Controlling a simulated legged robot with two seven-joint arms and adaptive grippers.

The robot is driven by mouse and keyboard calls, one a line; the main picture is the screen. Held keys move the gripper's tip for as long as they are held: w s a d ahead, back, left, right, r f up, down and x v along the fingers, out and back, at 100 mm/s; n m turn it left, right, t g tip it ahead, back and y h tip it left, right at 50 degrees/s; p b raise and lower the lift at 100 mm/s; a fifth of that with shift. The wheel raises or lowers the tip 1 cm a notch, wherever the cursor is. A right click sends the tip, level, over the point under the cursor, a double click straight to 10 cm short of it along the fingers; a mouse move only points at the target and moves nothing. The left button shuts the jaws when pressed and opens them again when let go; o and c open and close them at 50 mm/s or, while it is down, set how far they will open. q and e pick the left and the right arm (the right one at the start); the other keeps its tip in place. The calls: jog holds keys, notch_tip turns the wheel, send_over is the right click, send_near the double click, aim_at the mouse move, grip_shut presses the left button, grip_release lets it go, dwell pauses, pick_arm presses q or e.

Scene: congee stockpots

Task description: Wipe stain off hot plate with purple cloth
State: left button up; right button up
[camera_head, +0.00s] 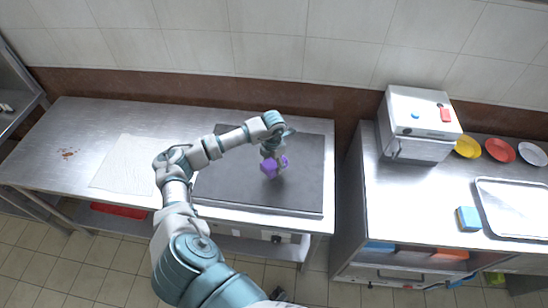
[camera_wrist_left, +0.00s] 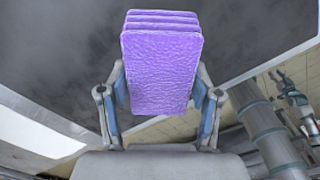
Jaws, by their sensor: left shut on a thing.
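The purple cloth (camera_head: 270,167) is a folded block held in my left gripper (camera_head: 274,164), over the middle of the dark hot plate (camera_head: 303,185). In the left wrist view, the two fingers of the left gripper are shut on the sides of the cloth (camera_wrist_left: 161,65), which sticks out beyond the fingertips. I cannot tell whether the cloth touches the plate. No stain shows on the visible part of the hot plate; the arm and cloth hide some of it. A reddish-brown stain (camera_head: 67,154) lies on the steel table at far left. My right gripper is not in view.
A white ribbed mat (camera_head: 122,165) lies left of the hot plate on the steel table (camera_head: 45,170). A gap separates it from the right counter, which holds a steel box appliance (camera_head: 414,115), yellow, red and white bowls, a blue-yellow sponge (camera_head: 468,218) and a tray (camera_head: 482,205).

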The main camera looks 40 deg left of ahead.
pick_arm(q)
jog(key=shift+r+p, duration=0.35)
jog(key=shift+r, duration=0.45)
jog(key=shift+a+r+p, duration=0.25)
jog(key=shift+r+p, duration=0.2)
jog(key=shift+r, duration=0.25)
